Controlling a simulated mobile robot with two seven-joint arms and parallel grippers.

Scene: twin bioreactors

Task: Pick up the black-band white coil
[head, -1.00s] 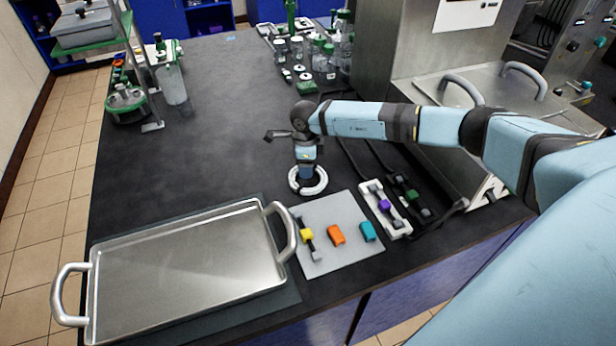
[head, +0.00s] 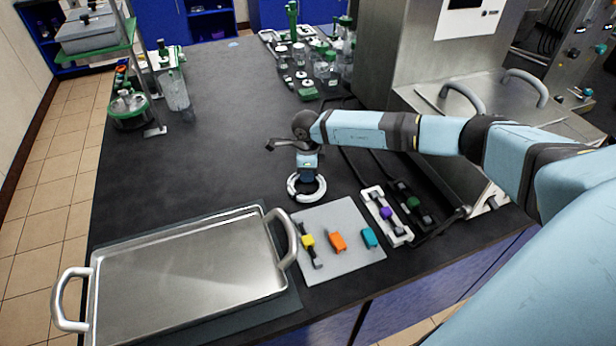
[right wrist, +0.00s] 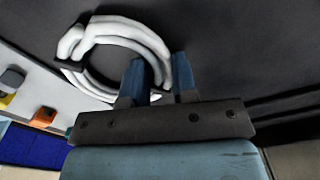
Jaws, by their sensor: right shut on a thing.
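The white coil (head: 293,187) with a black band lies on the dark bench top in the head view, just behind the grey mat. It also shows in the right wrist view (right wrist: 150,39), where a dark band is visible at its left side. My right gripper (head: 307,181) points down at the coil. In the right wrist view its two blue fingers (right wrist: 160,75) are at the coil's right side, shut on the coil's rim. I cannot tell whether the coil is clear of the bench. My left gripper is not in view.
A grey mat (head: 345,262) holds yellow, orange and teal pieces in front of the coil. A metal tray (head: 190,265) stands front left. A white rack with a purple piece (head: 378,196) is to the right. Glassware (head: 325,70) stands at the back. The bench left of the coil is clear.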

